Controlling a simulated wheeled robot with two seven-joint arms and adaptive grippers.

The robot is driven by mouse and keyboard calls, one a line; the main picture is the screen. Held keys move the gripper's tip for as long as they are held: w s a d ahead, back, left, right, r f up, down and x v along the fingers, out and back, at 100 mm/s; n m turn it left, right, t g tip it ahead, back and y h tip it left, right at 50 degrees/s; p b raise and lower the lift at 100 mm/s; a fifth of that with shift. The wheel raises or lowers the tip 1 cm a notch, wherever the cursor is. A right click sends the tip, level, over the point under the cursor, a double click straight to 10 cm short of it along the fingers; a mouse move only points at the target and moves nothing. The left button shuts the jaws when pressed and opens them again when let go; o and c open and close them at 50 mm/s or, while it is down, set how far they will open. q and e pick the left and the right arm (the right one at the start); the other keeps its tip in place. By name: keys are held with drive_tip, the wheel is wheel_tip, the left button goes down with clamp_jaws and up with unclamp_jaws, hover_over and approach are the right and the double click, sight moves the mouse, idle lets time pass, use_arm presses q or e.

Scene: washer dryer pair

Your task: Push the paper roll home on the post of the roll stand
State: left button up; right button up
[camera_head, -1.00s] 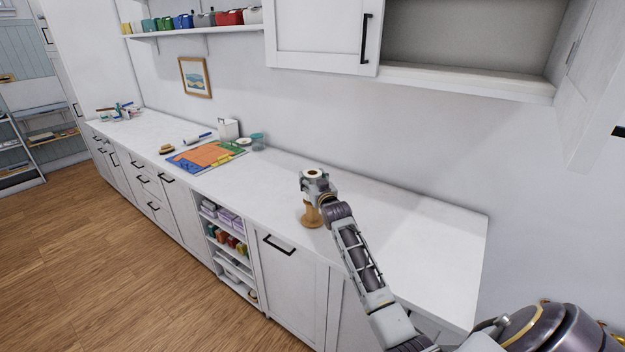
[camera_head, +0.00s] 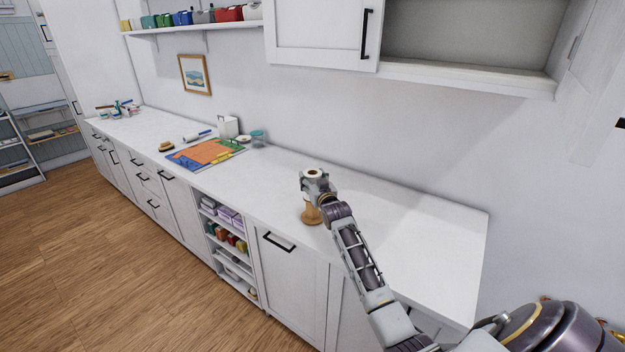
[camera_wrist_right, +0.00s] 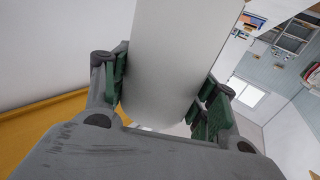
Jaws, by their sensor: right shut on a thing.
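The paper roll (camera_head: 314,172) is white with a brown core, and its top end shows in the head view over the right part of the counter. My right gripper (camera_head: 313,184) is shut on it from the side. In the right wrist view the smooth white side of the roll (camera_wrist_right: 178,60) stands between the green finger pads. The wooden roll stand (camera_head: 311,214) is on the counter directly below the gripper. The gripper hides the middle of the roll and the post, so I cannot tell how far down the roll sits. My left gripper is out of view.
The white counter (camera_head: 420,235) is clear to the right of the stand. Farther left lie a colourful mat (camera_head: 205,154), a brush (camera_head: 166,149) and a white box (camera_head: 228,127). An open wall cabinet (camera_head: 465,40) hangs above. Open shelves (camera_head: 230,245) sit below the counter.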

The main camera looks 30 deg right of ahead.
drive_tip(key=o, duration=1.1)
drive_tip(key=shift+o, duration=0.2)
drive_tip(key=shift+s, duration=0.15)
drive_tip(key=v, duration=1.1)
drive_tip(key=shift+s, duration=0.35)
